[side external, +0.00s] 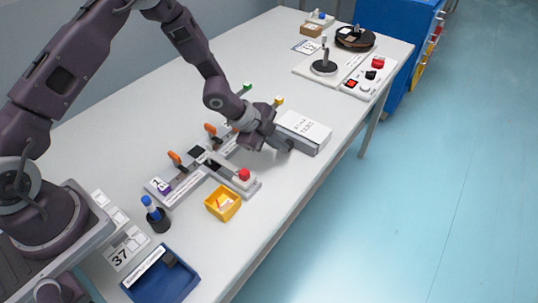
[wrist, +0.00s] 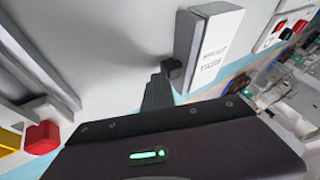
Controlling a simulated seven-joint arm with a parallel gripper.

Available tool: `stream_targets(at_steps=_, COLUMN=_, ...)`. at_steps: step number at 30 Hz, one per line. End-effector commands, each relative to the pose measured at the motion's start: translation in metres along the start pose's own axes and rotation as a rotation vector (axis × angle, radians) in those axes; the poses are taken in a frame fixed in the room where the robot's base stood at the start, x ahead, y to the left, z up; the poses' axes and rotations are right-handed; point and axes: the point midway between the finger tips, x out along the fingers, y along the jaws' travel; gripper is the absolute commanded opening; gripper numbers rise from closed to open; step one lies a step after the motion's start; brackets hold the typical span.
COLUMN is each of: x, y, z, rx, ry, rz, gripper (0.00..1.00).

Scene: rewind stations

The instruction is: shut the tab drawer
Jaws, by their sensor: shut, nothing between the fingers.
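The tab drawer is part of a white box (side external: 303,131) with dark lettering on its top, near the right front edge of the table. In the wrist view the white box (wrist: 214,45) stands just right of my fingers. My gripper (side external: 287,146) is shut and empty, low over the table at the box's near left side. Its dark fingertips also show in the wrist view (wrist: 170,70), very close to the box's side. I cannot tell whether they touch it. I cannot make out how far the drawer stands out.
A grey station with orange levers and a red button (side external: 244,174) lies left of my gripper. A yellow bin (side external: 222,216), a blue tray (side external: 186,281) and a dark cup (side external: 158,224) stand nearer. A joystick panel (side external: 323,66) stands farther back.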

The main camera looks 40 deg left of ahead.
Motion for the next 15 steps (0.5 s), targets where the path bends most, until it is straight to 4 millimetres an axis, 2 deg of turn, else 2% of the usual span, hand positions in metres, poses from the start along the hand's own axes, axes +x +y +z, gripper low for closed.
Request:
stream_targets(at_steps=3, x=0.0032, y=-0.0098, z=0.0011, rx=-0.004, ry=-0.002, rz=-0.007, gripper=0.00)
stream_targets(at_steps=15, x=-0.0016, y=-0.0138, z=0.0022, rx=-0.005, ry=-0.004, rz=-0.014, gripper=0.00)
